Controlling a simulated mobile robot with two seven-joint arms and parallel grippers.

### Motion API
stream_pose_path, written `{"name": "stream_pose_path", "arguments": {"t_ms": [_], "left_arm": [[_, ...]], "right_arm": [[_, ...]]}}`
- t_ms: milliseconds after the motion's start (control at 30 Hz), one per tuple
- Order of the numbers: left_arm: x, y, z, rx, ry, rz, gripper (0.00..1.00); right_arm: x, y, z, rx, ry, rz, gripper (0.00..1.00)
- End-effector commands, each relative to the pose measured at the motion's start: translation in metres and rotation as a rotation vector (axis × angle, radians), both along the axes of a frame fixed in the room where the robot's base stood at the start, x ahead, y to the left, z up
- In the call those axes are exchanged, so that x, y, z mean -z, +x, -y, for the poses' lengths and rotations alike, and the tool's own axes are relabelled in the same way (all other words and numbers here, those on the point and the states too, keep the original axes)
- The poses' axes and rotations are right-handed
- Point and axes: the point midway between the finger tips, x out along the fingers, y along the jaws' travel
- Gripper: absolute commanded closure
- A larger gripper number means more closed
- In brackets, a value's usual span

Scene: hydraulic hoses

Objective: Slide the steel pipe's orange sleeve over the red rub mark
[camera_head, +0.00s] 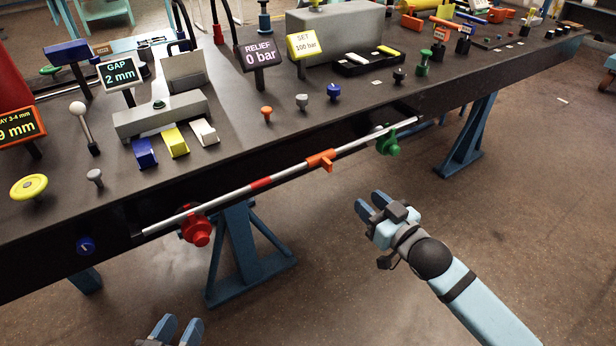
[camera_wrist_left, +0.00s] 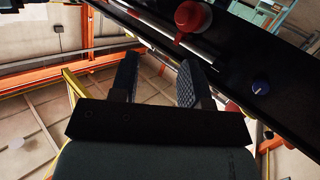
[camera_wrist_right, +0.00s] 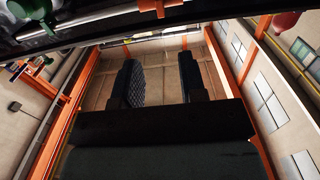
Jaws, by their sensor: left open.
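The steel pipe (camera_head: 222,199) runs along the bench's front edge, rising to the right. The orange sleeve (camera_head: 321,160) is on the pipe right of its middle, with a tab pointing down. The red rub mark (camera_head: 261,183) is a short band left of the sleeve, with bare pipe between them. My right gripper (camera_head: 368,204) is open and empty, below and right of the sleeve, apart from it. The right wrist view shows the sleeve (camera_wrist_right: 160,6) at its top edge. My left gripper (camera_head: 178,329) is open and empty at the bottom edge of the head view, well below the pipe.
A red valve-like part (camera_head: 197,230) and a green one (camera_head: 388,143) sit at the pipe near its left and right ends. A blue knob (camera_head: 86,245) is on the bench front at left. Bench legs (camera_head: 240,250) stand below. The floor in front is clear.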

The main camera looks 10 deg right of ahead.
Motion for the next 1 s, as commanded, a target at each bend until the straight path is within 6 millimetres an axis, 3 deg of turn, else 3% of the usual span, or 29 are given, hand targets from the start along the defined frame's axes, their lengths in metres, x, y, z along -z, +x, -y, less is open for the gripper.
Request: {"name": "stream_pose_path", "arguments": {"t_ms": [267,700,1000], "left_arm": [[-0.001,0.001,0.003,0.006,-0.022,0.030,0.57],[-0.032,0.005,0.016,0.036,-0.115,0.181,0.57],[-0.049,0.004,0.023,0.055,-0.161,0.250,0.57]], "right_arm": [[0.000,0.016,-0.003,-0.005,0.006,0.020,0.62],[0.002,0.097,-0.032,-0.005,0.005,0.019,0.62],[0.001,0.131,-0.045,-0.006,0.005,0.019,0.62]]}}
